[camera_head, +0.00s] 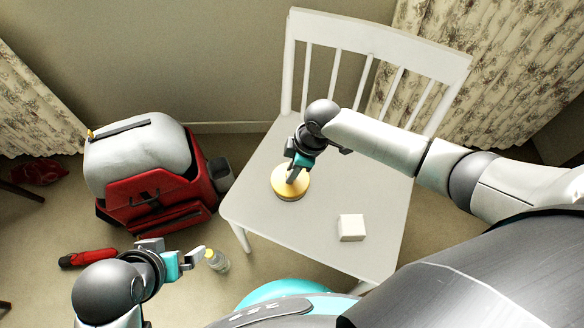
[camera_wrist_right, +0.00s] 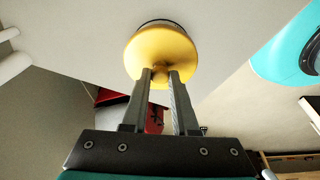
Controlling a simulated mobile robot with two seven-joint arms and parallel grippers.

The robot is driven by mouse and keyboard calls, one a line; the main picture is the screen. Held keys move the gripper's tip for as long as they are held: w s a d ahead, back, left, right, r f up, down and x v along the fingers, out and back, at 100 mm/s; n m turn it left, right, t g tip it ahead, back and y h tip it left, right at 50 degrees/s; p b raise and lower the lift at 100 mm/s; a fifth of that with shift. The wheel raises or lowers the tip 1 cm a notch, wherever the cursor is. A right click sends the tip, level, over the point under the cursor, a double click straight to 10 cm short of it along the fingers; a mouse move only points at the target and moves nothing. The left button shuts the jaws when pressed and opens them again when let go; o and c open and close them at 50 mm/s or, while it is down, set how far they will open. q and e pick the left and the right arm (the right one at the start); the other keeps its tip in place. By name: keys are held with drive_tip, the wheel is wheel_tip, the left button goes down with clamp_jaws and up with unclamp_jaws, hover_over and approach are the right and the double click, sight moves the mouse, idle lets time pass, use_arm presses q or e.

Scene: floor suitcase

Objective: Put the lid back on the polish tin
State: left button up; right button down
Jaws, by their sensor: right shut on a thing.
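The gold lid (camera_head: 291,184) is a round disc with a small knob, over the chair seat. My right gripper (camera_head: 292,178) is shut on the lid's knob. In the right wrist view the lid (camera_wrist_right: 160,48) faces me, with the two fingers (camera_wrist_right: 160,78) on its knob. A thin dark rim, which looks like the polish tin (camera_wrist_right: 158,22), shows behind the lid's far edge. The lid hides most of the tin, and I cannot tell whether it is seated or slightly above. My left gripper (camera_head: 194,257) is over the floor at lower left, away from the lid; its finger gap is unclear.
The white chair (camera_head: 262,228) has a slatted back behind my right arm. A white block (camera_head: 351,228) sits on its seat, right of the lid. A red and grey suitcase (camera_head: 150,192), a red tool (camera_head: 88,258) and a small bottle (camera_head: 218,262) are on the floor.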

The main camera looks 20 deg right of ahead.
drive_tip(key=shift+p, duration=0.3)
idle(0.5)
idle(0.4)
drive_tip(key=shift+c, duration=0.6)
unclamp_jaws()
drive_tip(key=shift+r+p, duration=3.5)
drive_tip(key=shift+p, duration=0.45)
